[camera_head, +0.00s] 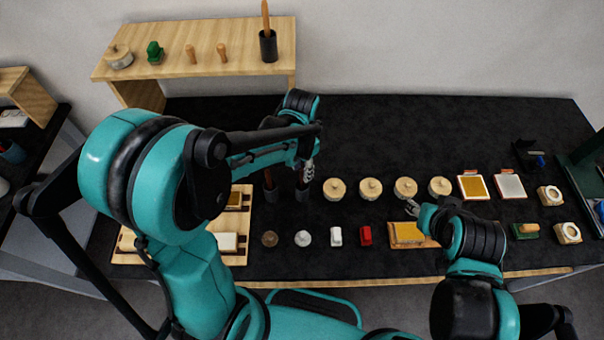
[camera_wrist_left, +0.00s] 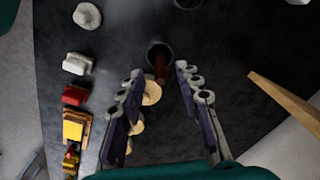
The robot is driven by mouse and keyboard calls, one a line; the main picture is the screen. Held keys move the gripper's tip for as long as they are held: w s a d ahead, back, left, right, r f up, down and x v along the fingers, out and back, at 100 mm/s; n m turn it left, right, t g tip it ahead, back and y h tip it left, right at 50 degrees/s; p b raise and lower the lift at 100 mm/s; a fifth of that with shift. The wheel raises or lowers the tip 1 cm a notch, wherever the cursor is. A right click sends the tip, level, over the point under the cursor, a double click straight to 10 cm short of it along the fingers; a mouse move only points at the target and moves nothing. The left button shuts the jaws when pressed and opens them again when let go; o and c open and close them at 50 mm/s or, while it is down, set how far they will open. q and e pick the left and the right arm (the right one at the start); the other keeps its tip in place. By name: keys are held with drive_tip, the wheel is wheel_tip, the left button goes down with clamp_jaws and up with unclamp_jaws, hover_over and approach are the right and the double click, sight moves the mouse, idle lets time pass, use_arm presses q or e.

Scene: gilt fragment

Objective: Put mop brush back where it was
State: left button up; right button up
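A dark cup (camera_head: 302,191) with a brown handle standing in it is on the black table below my left gripper (camera_head: 308,168). In the left wrist view the brown handle (camera_wrist_left: 160,68) rises from the cup (camera_wrist_left: 154,48) in the gap between the fingertips of the left gripper (camera_wrist_left: 159,72), which is open with space on both sides. A similar dark cup (camera_head: 270,190) stands just left, partly hidden by my arm. Which handle is the mop brush I cannot tell; bristles are hidden. My right gripper (camera_head: 425,211) is beside a gold-topped wooden block (camera_head: 407,233); its opening is unclear.
A wooden shelf (camera_head: 200,65) at the back left holds a black cup (camera_head: 268,46) with a wooden handle. Several round wooden pots (camera_head: 334,189) stand right of my left gripper. A white block (camera_head: 336,236) and a red block (camera_head: 365,235) are in front. The table's back middle is clear.

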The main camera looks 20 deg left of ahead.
use_arm(q)
wheel_tip(320, 180, up, 5)
drive_tip(key=shift+p, duration=0.45)
drive_tip(key=shift+s+a+r, duration=0.1)
drive_tip(key=shift+s+r, duration=0.05)
drive_tip(key=shift+r, duration=0.5)
drive_tip(key=s+a+r+n+t, duration=0.4)
drive_tip(key=s+r+n+t, duration=0.2)
drive_tip(key=s, duration=0.4)
drive_tip(key=shift+a+r+n+t, duration=0.25)
drive_tip(key=shift+n+t, duration=0.35)
drive_tip(key=shift+n, duration=0.2)
drive_tip(key=shift+w, duration=0.1)
